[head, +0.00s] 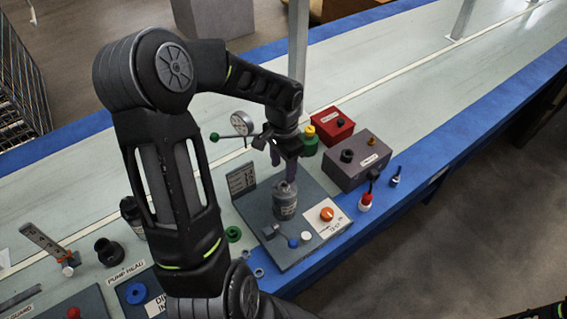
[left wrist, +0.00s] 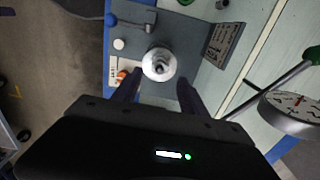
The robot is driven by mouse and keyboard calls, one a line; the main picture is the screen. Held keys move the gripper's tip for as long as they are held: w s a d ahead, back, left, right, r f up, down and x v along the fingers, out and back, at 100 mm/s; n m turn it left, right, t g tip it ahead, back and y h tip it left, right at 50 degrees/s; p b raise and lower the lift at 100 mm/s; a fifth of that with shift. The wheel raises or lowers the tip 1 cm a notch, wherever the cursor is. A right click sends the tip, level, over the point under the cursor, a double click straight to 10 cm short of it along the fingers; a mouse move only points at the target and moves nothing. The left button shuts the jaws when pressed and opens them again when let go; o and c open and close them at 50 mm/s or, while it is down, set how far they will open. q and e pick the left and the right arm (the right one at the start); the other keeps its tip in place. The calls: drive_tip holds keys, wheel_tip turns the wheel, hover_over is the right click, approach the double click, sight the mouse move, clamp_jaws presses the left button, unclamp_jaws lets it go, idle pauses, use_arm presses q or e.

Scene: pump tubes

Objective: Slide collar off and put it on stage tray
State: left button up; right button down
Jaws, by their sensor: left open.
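My left gripper (head: 286,158) is open above a grey cylinder (head: 285,203) on a dark grey base plate (head: 325,199). In the left wrist view its two dark fingers (left wrist: 157,94) are spread, with nothing between the tips. The cylinder's round pale top, with a dark knob at its centre (left wrist: 159,66), lies just beyond the tips there. I cannot tell which part is the collar. No stage tray can be made out for certain; a dark panel with a blue ring (head: 136,293) and a partly covered label lies at the lower left.
A round gauge (head: 241,123) stands behind the plate, and close at the right in the wrist view (left wrist: 297,111). A red box (head: 331,127) and a grey box (head: 358,161) stand to the right. Black fittings (head: 109,251) and a green ring (head: 233,234) lie left of the plate.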

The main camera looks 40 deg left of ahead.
sight(283, 183)
use_arm(q)
wheel_tip(283, 183, down, 7)
drive_tip(key=shift+p, duration=0.3)
drive_tip(key=shift+c, duration=0.5)
clamp_jaws()
idle(0.6)
drive_tip(key=shift+r+p, duration=0.4)
drive_tip(key=shift+r, duration=0.25)
idle(1.0)
drive_tip(key=shift+r+p, duration=1.65)
drive_tip(key=shift+r, duration=0.65)
